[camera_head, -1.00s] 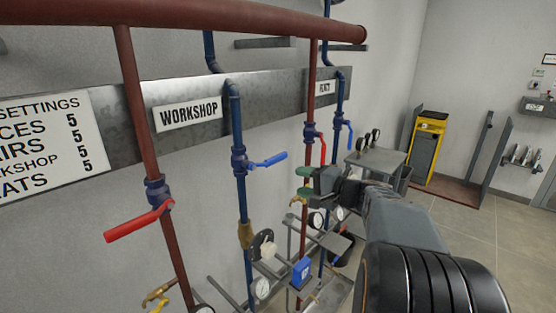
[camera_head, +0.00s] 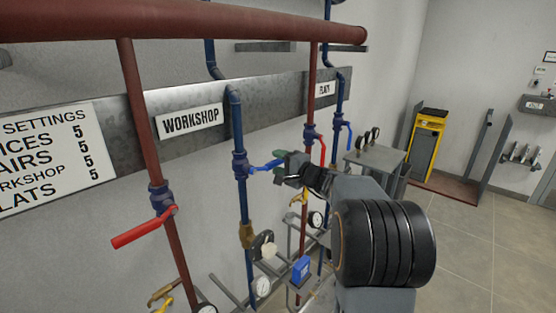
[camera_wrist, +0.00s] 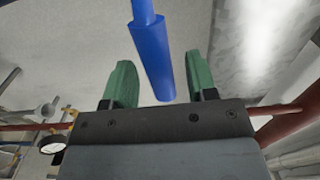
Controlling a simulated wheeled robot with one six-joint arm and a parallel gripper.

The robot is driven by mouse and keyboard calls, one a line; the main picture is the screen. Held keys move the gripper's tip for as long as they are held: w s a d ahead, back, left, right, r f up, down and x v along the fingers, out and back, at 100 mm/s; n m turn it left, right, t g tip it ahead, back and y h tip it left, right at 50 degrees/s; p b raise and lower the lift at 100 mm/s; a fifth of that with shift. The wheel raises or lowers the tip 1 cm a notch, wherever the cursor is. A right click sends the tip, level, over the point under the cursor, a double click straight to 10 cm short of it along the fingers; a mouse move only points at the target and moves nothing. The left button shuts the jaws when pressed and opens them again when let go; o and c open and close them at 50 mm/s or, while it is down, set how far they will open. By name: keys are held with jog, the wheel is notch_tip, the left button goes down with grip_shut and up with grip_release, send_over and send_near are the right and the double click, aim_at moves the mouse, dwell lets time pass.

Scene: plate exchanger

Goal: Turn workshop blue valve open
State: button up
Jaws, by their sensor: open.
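The workshop blue valve (camera_head: 239,166) sits on the blue vertical pipe below the WORKSHOP sign. Its blue lever handle (camera_head: 262,168) sticks out to the right, across the pipe. My gripper (camera_head: 279,165) is at the free end of this lever, with its green fingers apart. In the wrist view the blue lever (camera_wrist: 155,60) reaches down between the two green fingertips of my gripper (camera_wrist: 160,75). Gaps show on both sides of the lever, so the fingers do not appear to touch it.
A red-handled valve (camera_head: 145,227) is on the red pipe to the left. The WORKSHOP sign (camera_head: 190,119) is on a metal strip above. Further right are the flats pipes with a red lever (camera_head: 322,150) and a blue lever (camera_head: 349,136). Gauges (camera_head: 262,286) and brackets stand below.

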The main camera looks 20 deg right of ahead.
jog(key=shift+w+a, duration=0.2)
jog(key=shift+w, duration=0.2)
jog(key=shift+c, duration=0.4)
grip_shut()
